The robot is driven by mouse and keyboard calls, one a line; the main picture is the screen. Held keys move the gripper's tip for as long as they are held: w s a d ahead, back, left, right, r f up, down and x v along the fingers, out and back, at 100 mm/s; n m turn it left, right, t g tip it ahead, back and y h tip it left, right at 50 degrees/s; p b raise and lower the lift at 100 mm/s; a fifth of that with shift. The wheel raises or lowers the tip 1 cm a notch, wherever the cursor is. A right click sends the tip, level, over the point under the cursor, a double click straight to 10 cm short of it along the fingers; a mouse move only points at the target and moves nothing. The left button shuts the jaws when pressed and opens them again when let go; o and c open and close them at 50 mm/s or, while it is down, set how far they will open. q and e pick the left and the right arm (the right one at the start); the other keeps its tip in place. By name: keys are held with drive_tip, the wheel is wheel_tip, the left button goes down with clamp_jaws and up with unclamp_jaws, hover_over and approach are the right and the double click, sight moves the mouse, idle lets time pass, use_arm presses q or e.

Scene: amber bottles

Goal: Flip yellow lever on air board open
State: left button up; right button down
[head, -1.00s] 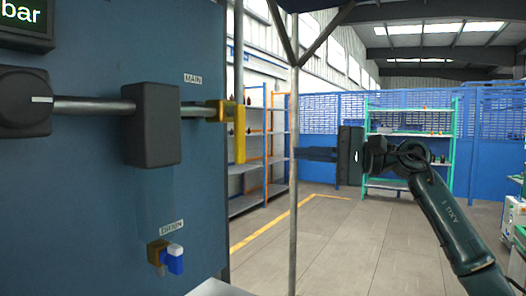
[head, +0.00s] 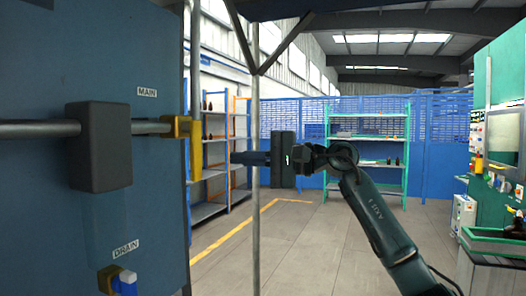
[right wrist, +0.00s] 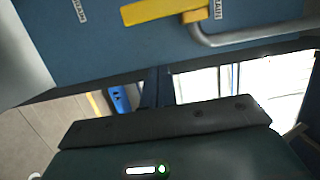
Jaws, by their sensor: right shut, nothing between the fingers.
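The yellow lever (head: 196,150) hangs down from its valve at the right edge of the blue air board (head: 60,190), beside the MAIN label (head: 147,92). In the right wrist view the yellow lever (right wrist: 160,10) shows at the top, beyond the fingers. My right gripper (head: 235,158) is shut and empty. It points left toward the lever, to its right in the head view, with a gap between them in the picture. Its fingers show in the right wrist view (right wrist: 157,85), apart from the lever. My left gripper is not in view.
A blue-handled drain valve (head: 124,283) sits lower on the board, under the DRAIN label (head: 125,247). A thin upright post (head: 256,220) stands near the gripper in the picture. Shelves (head: 365,150) stand far behind, and the floor (head: 310,240) between is open.

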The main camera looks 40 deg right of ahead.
sight(192, 151)
drive_tip(key=a, duration=0.3)
drive_tip(key=a+p, duration=0.1)
drive_tip(key=a, duration=0.1)
drive_tip(key=shift+w+a, duration=0.2)
drive_tip(key=shift+a, duration=0.2)
drive_tip(key=shift+w, duration=0.1)
